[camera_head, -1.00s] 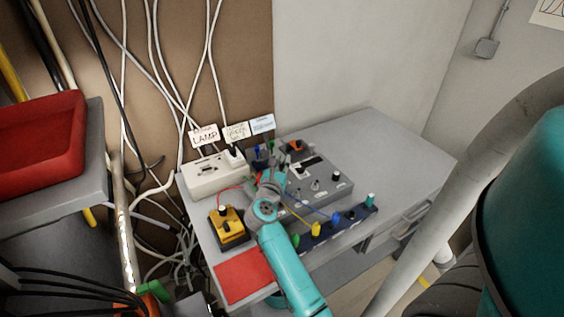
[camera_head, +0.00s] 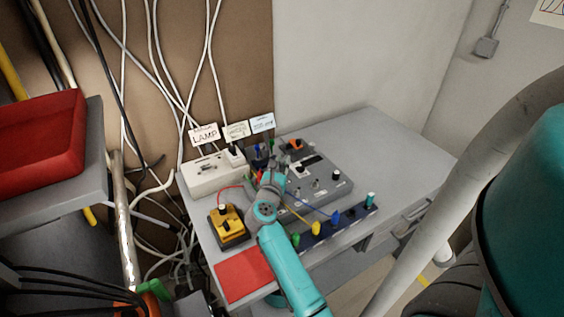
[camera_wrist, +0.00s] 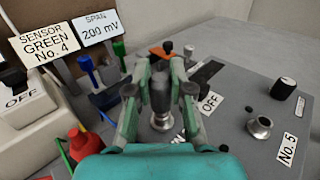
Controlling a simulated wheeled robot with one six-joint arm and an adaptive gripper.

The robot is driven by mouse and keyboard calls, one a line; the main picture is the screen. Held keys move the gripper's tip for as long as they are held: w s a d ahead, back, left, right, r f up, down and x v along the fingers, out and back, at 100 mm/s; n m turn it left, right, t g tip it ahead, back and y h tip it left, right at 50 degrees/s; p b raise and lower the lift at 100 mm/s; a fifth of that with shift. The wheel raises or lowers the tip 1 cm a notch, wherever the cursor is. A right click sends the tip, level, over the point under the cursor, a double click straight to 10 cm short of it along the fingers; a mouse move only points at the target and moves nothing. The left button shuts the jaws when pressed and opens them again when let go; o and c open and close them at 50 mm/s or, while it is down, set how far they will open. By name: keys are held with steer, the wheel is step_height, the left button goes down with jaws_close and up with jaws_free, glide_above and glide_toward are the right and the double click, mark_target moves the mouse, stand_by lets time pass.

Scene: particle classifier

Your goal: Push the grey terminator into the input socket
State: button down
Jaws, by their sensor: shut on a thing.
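The grey terminator (camera_wrist: 160,88) is a short metal cylinder. It stands upright between the two fingers of my gripper (camera_wrist: 160,94) in the wrist view, and the fingers are closed on its sides. A metal ring, seemingly the input socket (camera_wrist: 162,123), shows at its lower end on the grey instrument box (camera_wrist: 225,135). I cannot tell how deep the terminator sits in it. A partly hidden label lies just below. In the head view my gripper (camera_head: 272,181) is over the left part of the instrument box (camera_head: 318,190), and the terminator is hidden there.
A second metal socket (camera_wrist: 260,127) and a black knob (camera_wrist: 283,88) are to the right on the box. Blue and green plugs (camera_wrist: 87,66) stand to the left, near a white power strip (camera_head: 205,180). A yellow device (camera_head: 229,226) and red mat (camera_head: 243,277) lie left of my arm.

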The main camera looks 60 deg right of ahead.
steer(key=shift+f, duration=0.1)
steer(key=c, duration=1)
jaws_free()
steer(key=shift+f, duration=0.1)
steer(key=shift+o, duration=0.2)
steer(key=shift+a, duration=0.1)
steer(key=v, duration=1.2)
